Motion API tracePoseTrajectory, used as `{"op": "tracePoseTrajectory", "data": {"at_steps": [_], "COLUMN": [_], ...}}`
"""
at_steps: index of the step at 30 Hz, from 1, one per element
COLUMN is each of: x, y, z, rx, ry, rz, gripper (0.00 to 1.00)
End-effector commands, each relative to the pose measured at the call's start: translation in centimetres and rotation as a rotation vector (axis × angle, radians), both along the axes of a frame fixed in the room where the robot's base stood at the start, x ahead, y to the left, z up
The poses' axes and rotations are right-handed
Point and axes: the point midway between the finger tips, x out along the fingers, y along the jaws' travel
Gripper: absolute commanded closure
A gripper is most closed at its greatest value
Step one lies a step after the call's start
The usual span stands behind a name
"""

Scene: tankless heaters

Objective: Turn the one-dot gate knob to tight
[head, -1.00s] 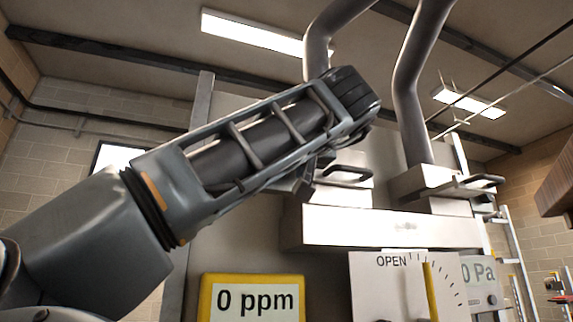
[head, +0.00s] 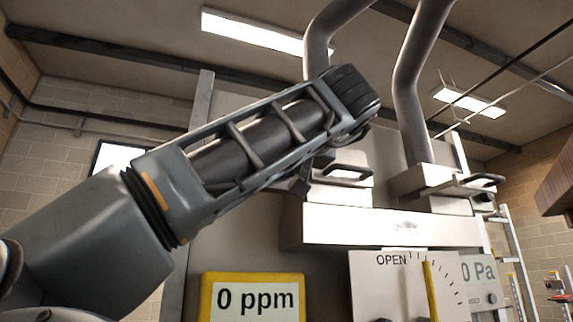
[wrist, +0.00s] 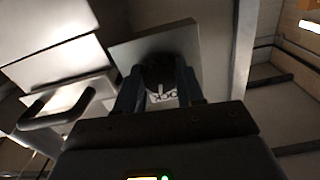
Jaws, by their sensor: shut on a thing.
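My gripper (wrist: 158,88) reaches up to a grey plate (wrist: 182,42) in the wrist view. Its two dark fingers are closed around a small dark knob (wrist: 158,88) in front of the plate. Part of a printed word, which looks like "LOCK", shows between the fingers. No dots can be made out, so I cannot tell which knob this is. In the head view my gripper (head: 301,183) is mostly hidden below my forearm, and the held knob cannot be seen. A handle (head: 350,172) on a light block lies just right of the gripper.
Below are a yellow-framed "0 ppm" display (head: 255,300), an "OPEN" dial plate (head: 385,290) with a yellow pointer, and a "0 Pa" display (head: 482,272). A handle (wrist: 58,110) is close left in the wrist view.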

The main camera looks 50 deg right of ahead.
Motion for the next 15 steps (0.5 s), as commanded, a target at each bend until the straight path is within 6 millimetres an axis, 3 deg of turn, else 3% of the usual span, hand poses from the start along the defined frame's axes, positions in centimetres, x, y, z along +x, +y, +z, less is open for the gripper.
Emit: {"op": "tracePoseTrajectory", "data": {"at_steps": [15], "x": [0.04], "y": [0.07], "z": [0.01], "rx": [0.364], "ry": [-0.244], "rz": [0.0], "gripper": [0.93]}}
